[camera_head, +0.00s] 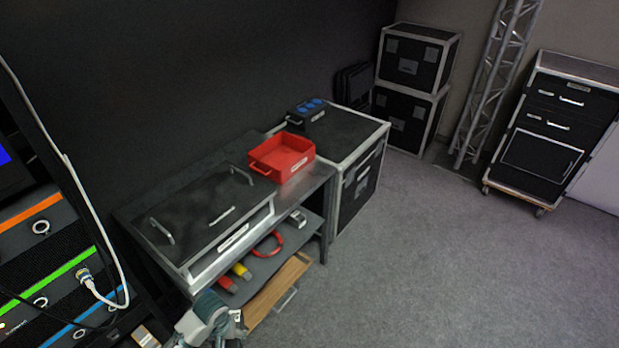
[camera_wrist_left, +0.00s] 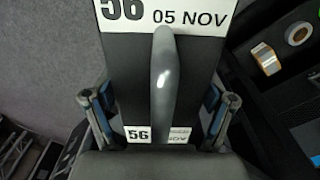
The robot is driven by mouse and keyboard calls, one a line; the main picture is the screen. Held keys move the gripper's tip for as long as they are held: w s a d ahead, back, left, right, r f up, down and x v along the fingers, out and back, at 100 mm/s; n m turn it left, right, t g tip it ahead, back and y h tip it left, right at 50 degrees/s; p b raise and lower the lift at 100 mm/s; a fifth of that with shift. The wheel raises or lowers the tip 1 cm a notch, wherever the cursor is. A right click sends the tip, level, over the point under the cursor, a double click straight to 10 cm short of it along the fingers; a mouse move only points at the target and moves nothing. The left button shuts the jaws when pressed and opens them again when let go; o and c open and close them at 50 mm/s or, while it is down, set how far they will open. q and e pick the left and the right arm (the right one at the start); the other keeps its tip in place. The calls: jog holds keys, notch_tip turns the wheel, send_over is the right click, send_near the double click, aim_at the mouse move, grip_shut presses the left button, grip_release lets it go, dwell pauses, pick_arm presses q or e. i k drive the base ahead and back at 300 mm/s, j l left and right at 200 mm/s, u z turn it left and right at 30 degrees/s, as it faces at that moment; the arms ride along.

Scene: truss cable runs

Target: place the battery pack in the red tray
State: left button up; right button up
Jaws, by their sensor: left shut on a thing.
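The red tray (camera_head: 283,170) is a shallow open box with a handle at its left side, on the right end of the bench top. It looks empty. My left gripper (camera_head: 212,318) is low at the bottom edge of the head view, in front of the bench and well apart from the tray. In the left wrist view my left gripper (camera_wrist_left: 160,112) has its two fingers on either side of a black battery pack (camera_wrist_left: 130,80) with a grey handle and white labels reading 56 and 05 NOV. In the head view the pack is mostly hidden. My right gripper is not in view.
A black case (camera_head: 205,205) fills the bench top left of the tray. The lower shelf holds red and yellow connectors (camera_head: 240,271) and a red ring (camera_head: 268,243). The grey floor at right is clear.

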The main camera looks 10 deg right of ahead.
aim_at(280, 164)
jog(key=i+l+z, duration=0.1)
jog(key=i+l, duration=0.4)
jog(key=l, duration=0.15)
jog(key=i+l, duration=0.5)
jog(key=l+z, duration=0.05)
jog(key=l, duration=0.05)
